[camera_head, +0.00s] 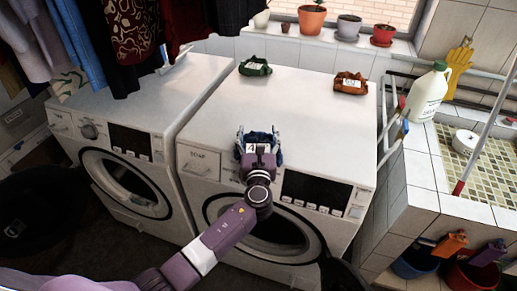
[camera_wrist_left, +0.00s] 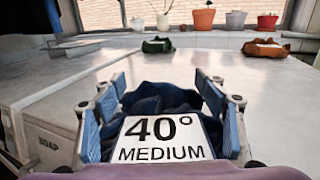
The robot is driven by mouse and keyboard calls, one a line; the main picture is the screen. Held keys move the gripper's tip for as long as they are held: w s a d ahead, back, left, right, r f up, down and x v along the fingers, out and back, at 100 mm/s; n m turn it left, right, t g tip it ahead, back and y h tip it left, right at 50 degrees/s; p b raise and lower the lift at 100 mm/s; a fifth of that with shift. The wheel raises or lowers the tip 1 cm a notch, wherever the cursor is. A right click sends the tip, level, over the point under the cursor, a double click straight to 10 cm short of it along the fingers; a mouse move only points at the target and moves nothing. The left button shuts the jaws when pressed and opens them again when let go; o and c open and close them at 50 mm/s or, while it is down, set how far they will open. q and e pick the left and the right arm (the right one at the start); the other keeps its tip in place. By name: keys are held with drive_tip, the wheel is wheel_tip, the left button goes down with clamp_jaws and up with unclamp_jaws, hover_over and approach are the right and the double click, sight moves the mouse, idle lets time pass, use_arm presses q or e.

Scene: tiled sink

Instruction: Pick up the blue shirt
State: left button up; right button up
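The blue shirt (camera_head: 260,136) lies bundled on the front of the right white washing machine's top (camera_head: 304,111). In the left wrist view the shirt (camera_wrist_left: 165,97) is dark blue with a white label reading "40° MEDIUM". My left gripper (camera_head: 258,131) is at the shirt, its arm coming from the front. In the wrist view the gripper (camera_wrist_left: 162,100) has its fingers wide apart, one on each side of the shirt. I cannot tell whether they touch it. The shirt's near underside is hidden. My right gripper is not in view.
A green folded cloth (camera_head: 255,66) and a brown one (camera_head: 350,83) lie farther back on the machine. Clothes (camera_head: 130,35) hang at upper left. A white jug (camera_head: 426,92) stands by the tiled sink (camera_head: 480,160). Flower pots (camera_head: 311,19) line the windowsill.

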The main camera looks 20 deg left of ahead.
use_arm(q)
drive_tip(key=c, duration=0.7)
drive_tip(key=shift+c, duration=0.9)
drive_tip(key=shift+r, duration=0.1)
